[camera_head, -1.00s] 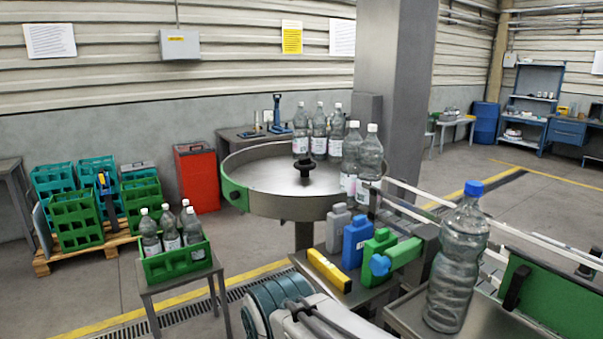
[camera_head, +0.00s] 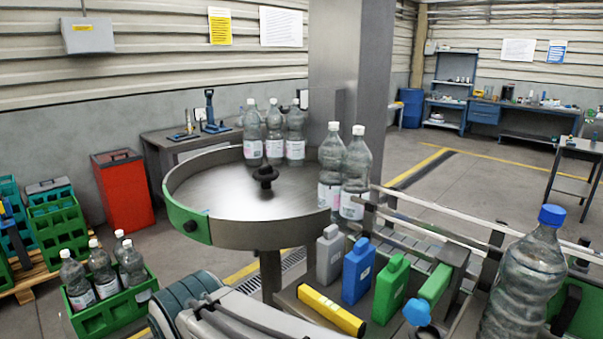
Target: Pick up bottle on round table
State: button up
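The round table (camera_head: 230,228) is a steel turntable with a raised rim, a green panel on its left front and a black knob (camera_head: 265,176) at its centre. Several clear bottles with white caps and white labels stand upright on it. A group, including one bottle (camera_head: 274,135), stands at the back. Two more, including this front bottle (camera_head: 355,175), stand at the right edge, where the conveyor begins. Part of my arm shows at the bottom. My gripper is not in view.
A large blue-capped bottle (camera_head: 527,275) stands at right front. A green crate (camera_head: 112,310) holds bottles at lower left. A red cabinet (camera_head: 123,190) and grey pillar stand behind.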

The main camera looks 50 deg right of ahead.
aim_at(330, 176)
jog(key=i, duration=1.2)
jog(key=z, duration=2.85)
